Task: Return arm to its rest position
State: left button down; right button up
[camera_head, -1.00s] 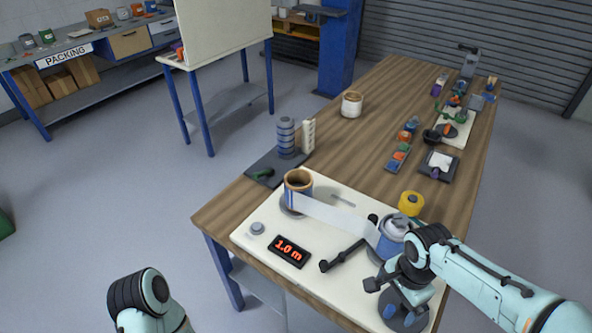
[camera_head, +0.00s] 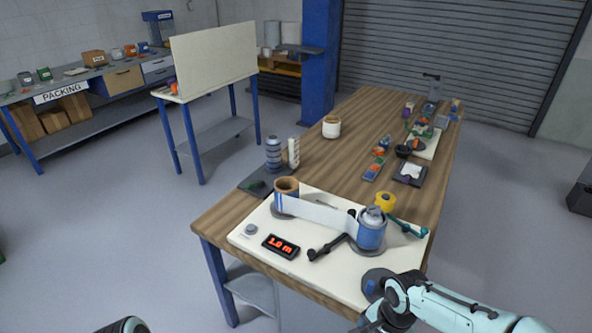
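My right arm (camera_head: 450,305) comes in from the lower right. Its wrist is low, by the front right corner of the white board (camera_head: 325,265). My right gripper is at the bottom edge, mostly cut off, and its fingers cannot be made out. Only a dark rounded piece of my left arm (camera_head: 125,326) shows at the bottom left; the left gripper is out of view. On the board, a white film strip (camera_head: 320,215) runs from a brown-cored roll (camera_head: 286,188) to a blue roller (camera_head: 371,232). A display (camera_head: 281,246) reads 1.0 m. A teal handle (camera_head: 408,229) lies right of the blue roller.
A black bar (camera_head: 328,247) and a dark disc (camera_head: 375,284) are on the board. A yellow roll (camera_head: 385,201) stands behind it. Several small items lie along the wooden table (camera_head: 350,145). A packing bench (camera_head: 75,85) is at the far left. The floor left of the table is clear.

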notch_tip(320, 180, down, 9)
jog(key=a+n+y, duration=0.1)
jog(key=a+n, duration=0.1)
pick_arm(q)
jog(key=shift+w+r+p, duration=0.45)
jog(key=shift+w+r, duration=0.15)
jog(key=shift+w, duration=0.25)
pick_arm(e)
jog(key=s+a+f+n+y, duration=0.1)
jog(key=s+a+f+n, duration=0.1)
jog(key=s+f, duration=0.6)
jog(key=s+a+f+n, duration=0.2)
jog(key=s+f+n, duration=0.1)
jog(key=s+f, duration=0.6)
notch_tip(320, 180, down, 4)
jog(key=shift+s+f+g+y, duration=0.1)
jog(key=shift+s+g+y, duration=0.1)
jog(key=shift+g+y, duration=0.2)
